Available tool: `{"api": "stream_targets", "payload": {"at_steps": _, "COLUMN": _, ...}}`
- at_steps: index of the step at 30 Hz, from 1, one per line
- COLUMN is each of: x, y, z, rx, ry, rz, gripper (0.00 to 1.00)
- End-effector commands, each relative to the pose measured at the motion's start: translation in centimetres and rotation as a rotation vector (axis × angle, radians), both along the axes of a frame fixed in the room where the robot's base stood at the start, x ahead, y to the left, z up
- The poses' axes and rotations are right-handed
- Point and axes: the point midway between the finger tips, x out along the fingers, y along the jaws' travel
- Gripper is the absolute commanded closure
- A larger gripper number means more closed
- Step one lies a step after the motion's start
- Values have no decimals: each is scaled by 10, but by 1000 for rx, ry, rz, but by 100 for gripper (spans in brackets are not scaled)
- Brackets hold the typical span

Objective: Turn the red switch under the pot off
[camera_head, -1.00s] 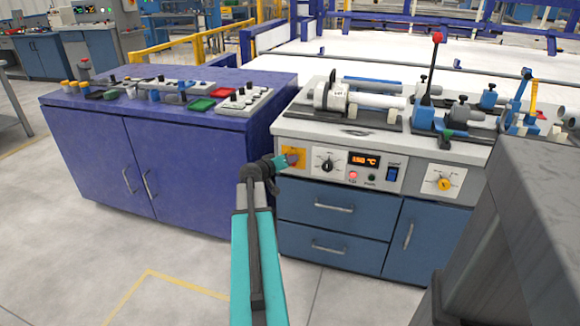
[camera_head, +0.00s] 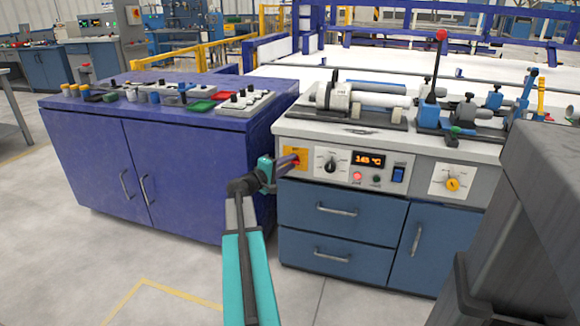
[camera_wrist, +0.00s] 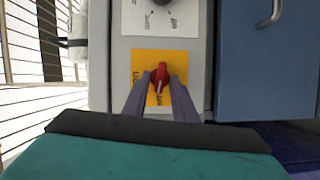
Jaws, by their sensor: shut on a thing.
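The red switch (camera_wrist: 160,75) sits on a yellow plate (camera_wrist: 140,62) in the wrist view, with its lever pointing down in that picture. The two grey fingers of my gripper (camera_wrist: 161,80) close in on the switch from both sides and are shut on it. In the head view, my gripper (camera_head: 291,160) reaches the yellow plate at the left end of the bench's front panel. I cannot make out a pot; a pipe clamping machine (camera_head: 340,98) stands on the bench above.
Right of the switch are a black dial (camera_head: 330,163), a lit orange display (camera_head: 369,159) and a yellow knob (camera_head: 452,184). Blue drawers (camera_head: 335,222) lie below. A purple cabinet (camera_head: 185,165) stands close on the left. Floor is open in front.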

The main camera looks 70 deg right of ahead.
Motion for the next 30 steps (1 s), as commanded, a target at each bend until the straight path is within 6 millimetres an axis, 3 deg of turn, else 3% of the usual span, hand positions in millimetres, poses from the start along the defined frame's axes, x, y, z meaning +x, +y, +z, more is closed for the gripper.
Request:
{"api": "stream_targets", "payload": {"at_steps": 9, "x": 2, "y": 1, "z": -4, "rx": -5, "ry": 118, "rz": 4, "gripper": 97}}
{"api": "stream_targets", "payload": {"at_steps": 23, "x": 2, "y": 0, "z": -3, "rx": -6, "ry": 131, "rz": 5, "gripper": 97}}
{"api": "stream_targets", "payload": {"at_steps": 24, "x": 2, "y": 0, "z": -3, "rx": -6, "ry": 131, "rz": 5, "gripper": 71}}
{"api": "stream_targets", "payload": {"at_steps": 30, "x": 1, "y": 0, "z": -2, "rx": -7, "ry": 132, "rz": 3, "gripper": 71}}
